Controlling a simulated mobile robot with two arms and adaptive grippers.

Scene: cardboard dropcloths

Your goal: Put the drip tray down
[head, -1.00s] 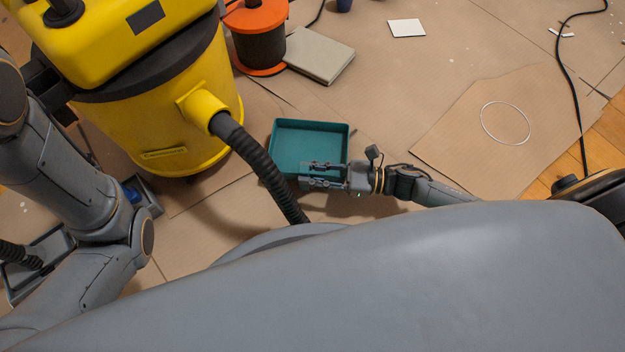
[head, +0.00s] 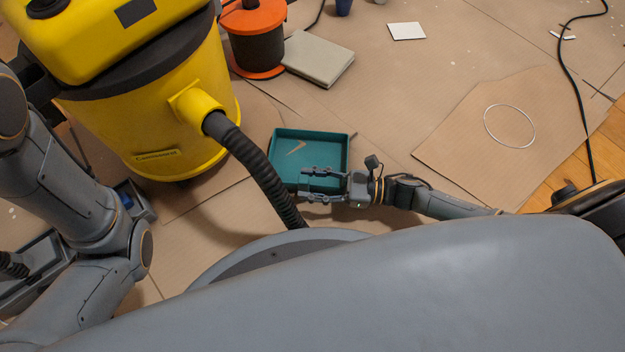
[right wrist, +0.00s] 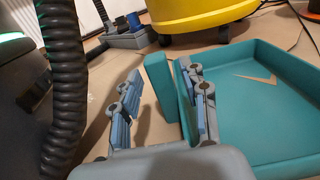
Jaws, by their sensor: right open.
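The drip tray (head: 312,150) is a shallow teal rectangular tray with a tan chevron-shaped mark on its floor. It appears to sit flat on the brown cardboard, right of the yellow vacuum's hose. It also fills the right of the right wrist view (right wrist: 262,115). My right gripper (head: 318,184) is at the tray's near edge and is open. In the right wrist view its fingers (right wrist: 163,108) are apart, with a tray wall between them, one finger outside and one over the inside. My left arm shows at the left, but its gripper is not seen.
A yellow vacuum (head: 165,110) with a black ribbed hose (head: 255,170) stands close left of the tray. An orange cable reel (head: 256,45) and a grey-beige book (head: 318,58) lie behind. A cardboard sheet with a white ring (head: 510,126) and a black cable (head: 565,70) are right.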

